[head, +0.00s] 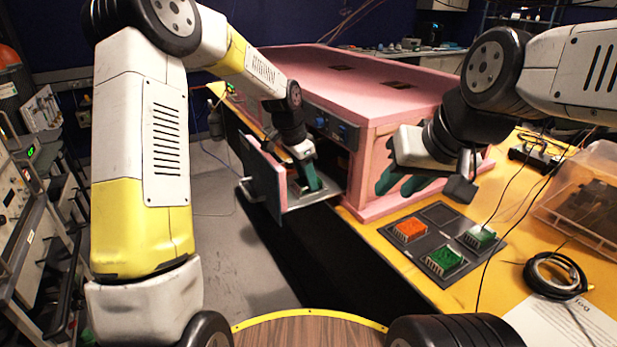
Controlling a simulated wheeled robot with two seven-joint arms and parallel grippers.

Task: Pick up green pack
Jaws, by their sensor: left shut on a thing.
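A green pack (445,259) sits in the near compartment of a dark grey tray (411,253) on the yellow table. A second green pack (481,236) sits in the right compartment, and an orange pack (411,230) in the left one. The far compartment looks empty. My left gripper (312,182), with teal fingers, reaches down into the pulled-out drawer of the pink enclosure. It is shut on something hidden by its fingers. My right gripper (402,185) hangs in front of the enclosure's near corner, beyond the tray, with its teal fingers apart and nothing visible between them.
The pink foam enclosure (390,92) fills the table's middle; its drawer front (264,178) sticks out to the left. A clear bin (585,208), a black cable coil (556,275) and a paper sheet (560,325) lie right. Thin wires hang across the tray's right side.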

